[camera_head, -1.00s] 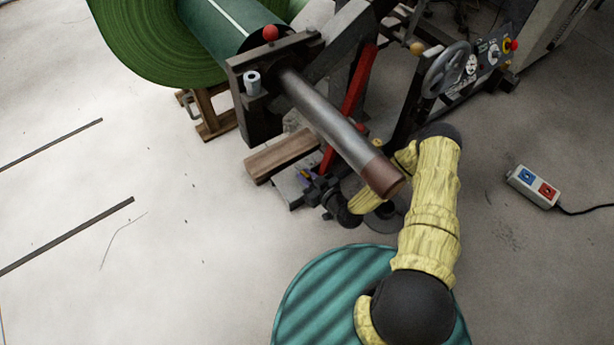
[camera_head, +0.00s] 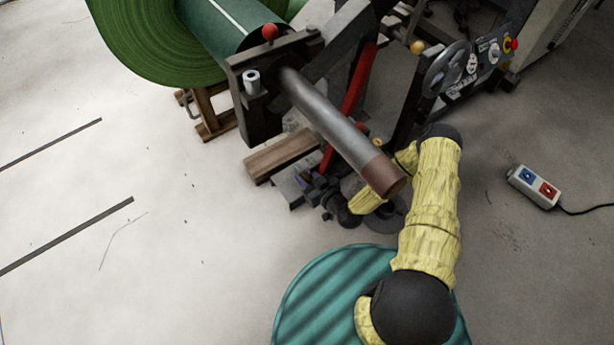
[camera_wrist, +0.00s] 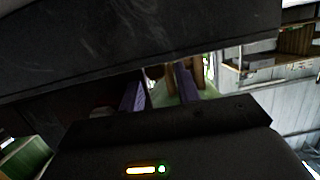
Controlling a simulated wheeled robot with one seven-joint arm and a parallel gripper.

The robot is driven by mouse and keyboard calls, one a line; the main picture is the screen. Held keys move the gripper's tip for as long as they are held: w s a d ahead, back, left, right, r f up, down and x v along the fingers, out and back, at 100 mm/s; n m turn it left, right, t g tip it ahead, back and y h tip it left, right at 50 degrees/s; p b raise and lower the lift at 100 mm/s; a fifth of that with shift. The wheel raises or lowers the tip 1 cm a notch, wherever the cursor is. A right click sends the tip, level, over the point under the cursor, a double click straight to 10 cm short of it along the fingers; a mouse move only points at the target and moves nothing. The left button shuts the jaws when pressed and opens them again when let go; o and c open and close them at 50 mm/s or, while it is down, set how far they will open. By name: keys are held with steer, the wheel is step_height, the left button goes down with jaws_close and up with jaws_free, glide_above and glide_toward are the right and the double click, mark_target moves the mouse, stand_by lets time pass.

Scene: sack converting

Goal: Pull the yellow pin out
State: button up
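A yellow ball knob (camera_head: 417,47), which looks like the yellow pin's head, sits on the dark upright beside the handwheel in the head view. A smaller yellowish spot (camera_head: 376,143) shows just behind the end of the steel shaft; I cannot tell what it is. My gripper (camera_head: 305,182) is low, left of the shaft's copper-coloured end and well apart from the yellow knob. In the wrist view its two purple fingers (camera_wrist: 160,90) stand apart with a gap between them and nothing seen held. The yellow knob cannot be made out in the wrist view.
The steel shaft (camera_head: 330,120) juts out above my forearm. A red bar (camera_head: 352,100) and a wooden block (camera_head: 280,155) are close to my gripper. A red ball knob (camera_head: 270,33) tops the stand by the green roll (camera_head: 150,40).

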steer(key=shift+w+d+f, duration=0.1)
steer(key=shift+d, duration=0.15)
steer(key=shift+s+d+p, duration=0.2)
steer(key=shift+s+p, duration=0.15)
steer(key=p+v, duration=0.8)
steer(key=v, duration=0.8)
steer(key=shift+s+r+p, duration=0.25)
steer(key=shift+s+p, duration=0.05)
steer(key=shift+p, duration=0.1)
steer(key=shift+a, duration=0.1)
